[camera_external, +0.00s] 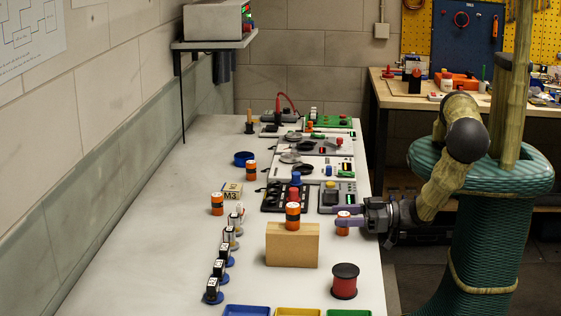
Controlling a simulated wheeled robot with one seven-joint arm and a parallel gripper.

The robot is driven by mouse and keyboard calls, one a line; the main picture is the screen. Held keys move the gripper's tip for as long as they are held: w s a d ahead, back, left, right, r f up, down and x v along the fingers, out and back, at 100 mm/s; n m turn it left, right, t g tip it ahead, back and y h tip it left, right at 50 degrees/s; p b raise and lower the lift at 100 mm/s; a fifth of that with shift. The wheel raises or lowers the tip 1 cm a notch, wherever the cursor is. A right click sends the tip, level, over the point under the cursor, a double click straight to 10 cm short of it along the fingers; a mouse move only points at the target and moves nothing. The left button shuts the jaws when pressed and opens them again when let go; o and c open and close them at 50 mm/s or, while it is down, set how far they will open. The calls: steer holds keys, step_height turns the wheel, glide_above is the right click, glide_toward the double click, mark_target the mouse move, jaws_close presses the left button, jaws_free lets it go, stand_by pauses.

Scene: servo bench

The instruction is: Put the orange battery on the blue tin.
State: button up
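Several orange batteries with dark bands stand on the white bench. One battery (343,230) is at my gripper (342,216), whose purple fingers reach in from the right on either side of it or overlapping it; whether they grip it I cannot tell. Another battery (293,216) stands upright on a wooden block. Two more stand at the left, one battery (217,204) beside the M3 block and one battery (251,172) just in front of the blue tin (243,159). The tin is a low, round blue thing with a dark top, and nothing shows on it.
The wooden block (292,246) and a red spool (344,282) stand near my gripper. The M3 block (232,190) and a row of small blue-based items stand at the left. Devices fill the right and back of the bench. The left strip is clear.

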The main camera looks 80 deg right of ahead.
stand_by(0.3)
steer(key=s, duration=0.5)
steer(key=shift+d+b, duration=0.3)
steer(key=shift+o, duration=0.4)
